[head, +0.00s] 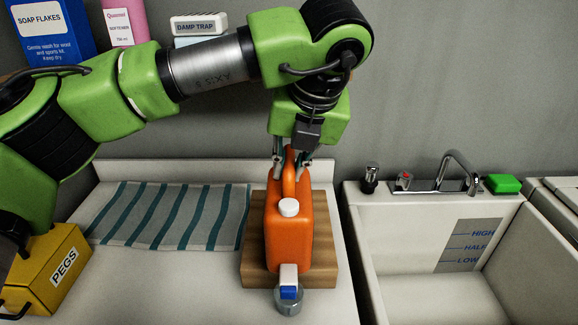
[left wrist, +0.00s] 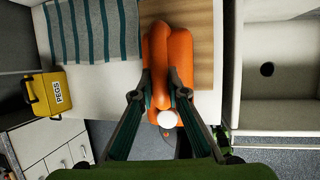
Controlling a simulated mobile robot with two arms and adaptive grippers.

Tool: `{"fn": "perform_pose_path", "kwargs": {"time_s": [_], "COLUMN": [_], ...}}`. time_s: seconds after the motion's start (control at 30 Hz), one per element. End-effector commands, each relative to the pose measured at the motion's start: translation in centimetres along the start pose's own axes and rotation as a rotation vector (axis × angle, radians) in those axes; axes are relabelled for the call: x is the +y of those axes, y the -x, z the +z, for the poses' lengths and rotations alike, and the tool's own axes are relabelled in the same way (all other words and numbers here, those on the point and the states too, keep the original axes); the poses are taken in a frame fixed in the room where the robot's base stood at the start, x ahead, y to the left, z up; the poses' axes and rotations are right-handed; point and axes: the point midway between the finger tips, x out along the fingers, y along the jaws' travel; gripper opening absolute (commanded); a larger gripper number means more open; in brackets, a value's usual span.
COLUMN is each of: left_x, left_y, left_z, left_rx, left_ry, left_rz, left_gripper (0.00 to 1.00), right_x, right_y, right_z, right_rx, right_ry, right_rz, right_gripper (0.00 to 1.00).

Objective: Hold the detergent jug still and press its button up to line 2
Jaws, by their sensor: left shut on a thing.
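The orange detergent jug (head: 289,232) stands upright on a wooden block (head: 322,262) on the counter. Its white cap (head: 289,207) faces the front. A white and blue push-button spout (head: 289,284) sticks out low at its front. A small clear cup (head: 289,303) is under the spout; its lines and contents are too small to read. My left gripper (head: 290,165) points down from above and is shut on the jug's handle. In the left wrist view, the fingers (left wrist: 160,90) flank the orange handle (left wrist: 160,75) behind the white cap.
A striped cloth (head: 170,213) lies left of the block. A yellow pegs box (head: 52,270) stands at the front left. A sink (head: 440,290) with a tap and a green sponge (head: 503,183) is on the right. Boxes stand on a shelf behind my left arm.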

Motion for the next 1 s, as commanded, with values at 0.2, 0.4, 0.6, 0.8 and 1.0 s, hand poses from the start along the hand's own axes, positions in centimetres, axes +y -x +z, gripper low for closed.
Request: {"fn": "perform_pose_path", "kwargs": {"time_s": [0.2,0.4,0.6,0.8,1.0], "left_x": [-0.1,-0.2,-0.3,-0.3,-0.3], "left_y": [-0.6,-1.3,-1.9,-2.2,-2.2], "left_z": [0.4,0.7,1.0,1.2,1.2], "left_rx": [-0.002,-0.003,-0.003,-0.003,-0.003], "left_ry": [0.003,0.002,0.002,0.002,0.002], "left_rz": [-0.002,-0.002,0.000,-0.001,-0.001], "left_gripper": [0.00,0.00,0.00,0.00,0.00], "right_x": [0.0,-0.1,-0.1,-0.1,-0.1], "right_y": [-0.3,-0.5,-0.7,-0.8,-0.8], "right_z": [0.0,0.0,0.1,0.1,0.1], "right_rx": [0.000,0.000,0.000,0.000,0.000], "right_ry": [0.000,0.000,-0.001,-0.001,-0.001], "right_rz": [0.000,-0.001,-0.001,-0.001,-0.002], "right_gripper": [0.40,0.40,0.40,0.40,0.40]}}
